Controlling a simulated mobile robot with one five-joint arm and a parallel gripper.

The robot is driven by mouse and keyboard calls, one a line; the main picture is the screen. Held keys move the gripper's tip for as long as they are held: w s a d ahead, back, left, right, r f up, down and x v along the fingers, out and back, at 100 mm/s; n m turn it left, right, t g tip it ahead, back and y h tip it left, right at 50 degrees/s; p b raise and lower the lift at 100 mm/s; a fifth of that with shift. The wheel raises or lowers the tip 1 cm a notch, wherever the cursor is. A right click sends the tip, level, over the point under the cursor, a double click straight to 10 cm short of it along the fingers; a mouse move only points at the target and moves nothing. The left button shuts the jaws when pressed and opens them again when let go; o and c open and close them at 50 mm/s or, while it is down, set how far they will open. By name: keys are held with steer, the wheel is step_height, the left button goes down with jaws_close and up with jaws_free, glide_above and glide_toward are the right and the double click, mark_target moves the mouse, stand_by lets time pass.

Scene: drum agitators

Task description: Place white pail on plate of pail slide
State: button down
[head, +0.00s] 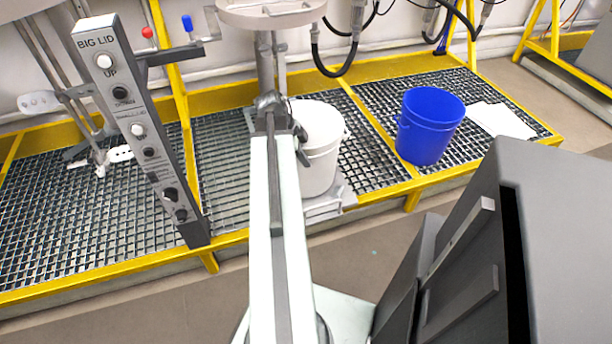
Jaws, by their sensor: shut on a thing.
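The white pail (323,165) is upright in the middle of the head view, with its left side partly behind my arm. The light grey plate of the pail slide (343,198) shows under and around the pail's base. I cannot tell whether the pail rests on the plate or hangs just above it. My gripper (301,143) is at the pail's upper left side and is shut on it. The fingertips and the exact hold are mostly hidden by the wrist.
A blue pail (425,140) stands on the grating to the right, near white sheets (497,121). A grey control panel (138,125) marked BIG LID stands at left. A round machine head (272,12) is above. Yellow rails (380,132) border the grating. A dark grey cabinet (490,260) fills the lower right.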

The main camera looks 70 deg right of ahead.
step_height(320, 180, down, 4)
steer(key=b, duration=0.3)
steer(key=shift+b, duration=0.4)
steer(key=shift+r, duration=0.2)
steer(key=c, duration=1.6)
jaws_free()
steer(key=shift+f, duration=0.1)
steer(key=shift+p, duration=0.3)
steer(key=p+v, duration=1.1)
steer(key=v, duration=0.1)
